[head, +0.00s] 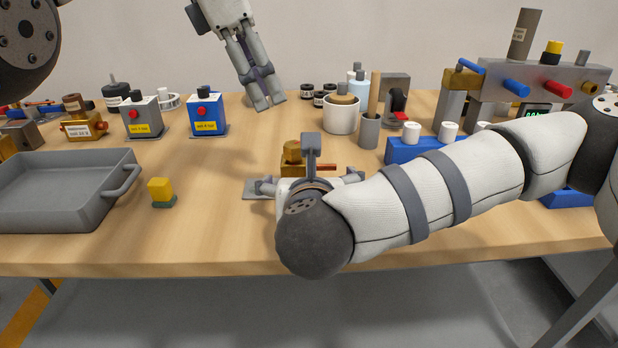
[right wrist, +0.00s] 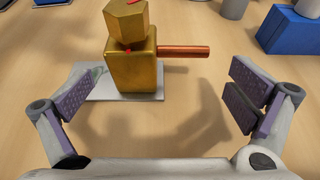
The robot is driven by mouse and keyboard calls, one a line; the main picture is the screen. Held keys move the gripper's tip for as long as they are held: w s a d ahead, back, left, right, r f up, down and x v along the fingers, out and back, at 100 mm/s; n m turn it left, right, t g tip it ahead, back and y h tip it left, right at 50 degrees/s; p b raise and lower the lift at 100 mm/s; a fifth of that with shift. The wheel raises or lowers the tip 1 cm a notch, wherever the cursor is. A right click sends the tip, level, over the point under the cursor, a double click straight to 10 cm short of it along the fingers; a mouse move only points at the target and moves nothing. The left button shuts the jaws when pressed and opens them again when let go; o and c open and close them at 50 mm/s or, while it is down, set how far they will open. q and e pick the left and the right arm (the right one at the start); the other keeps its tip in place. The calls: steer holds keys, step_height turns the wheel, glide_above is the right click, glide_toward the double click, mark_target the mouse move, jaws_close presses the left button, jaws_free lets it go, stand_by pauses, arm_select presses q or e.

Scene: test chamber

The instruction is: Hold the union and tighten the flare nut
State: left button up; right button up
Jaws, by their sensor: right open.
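The union is a brass block (right wrist: 130,75) on a flat grey plate (right wrist: 88,84), at mid-table in the head view. A brass hex nut (right wrist: 127,20) with a red mark sits on top of it; it also shows in the head view (head: 291,150). A copper tube (right wrist: 184,52) sticks out to the right. My right gripper (right wrist: 163,92) is open and empty, with the block ahead between its spread fingers, nearer the left one. No contact shows. My left gripper (head: 269,104) hangs above the back of the table, away from the union; its finger gap is unclear.
A grey tray (head: 60,200) stands at left, with a small yellow-and-green block (head: 161,192) beside it. Two labelled boxes, grey (head: 143,118) and blue (head: 207,112), stand behind. A white pot (head: 341,116) and a blue holder (head: 410,150) are behind my right arm.

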steer(key=shift+x, duration=1.25)
steer(key=c, duration=1.5)
steer(key=shift+o, duration=0.2)
